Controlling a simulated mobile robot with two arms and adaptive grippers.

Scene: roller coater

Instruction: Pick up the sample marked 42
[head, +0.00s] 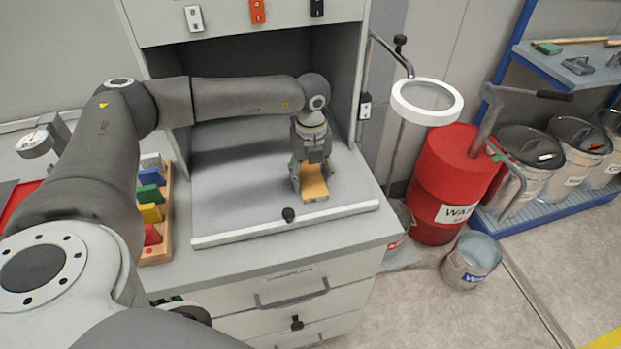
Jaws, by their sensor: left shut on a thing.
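My left gripper (311,178) points down over the grey worktop inside the open cabinet bay. It is shut on an orange-yellow block (314,187), whose flat face shows between and in front of the fingers. I cannot read any number on the block. I cannot tell whether it touches the worktop. No marking 42 is legible anywhere in the view. My right gripper does not show.
A wooden rack (162,240) with several coloured blocks stands left of the bay. A ring magnifier (427,101), a red drum (450,185) and a bucket (471,260) are at right.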

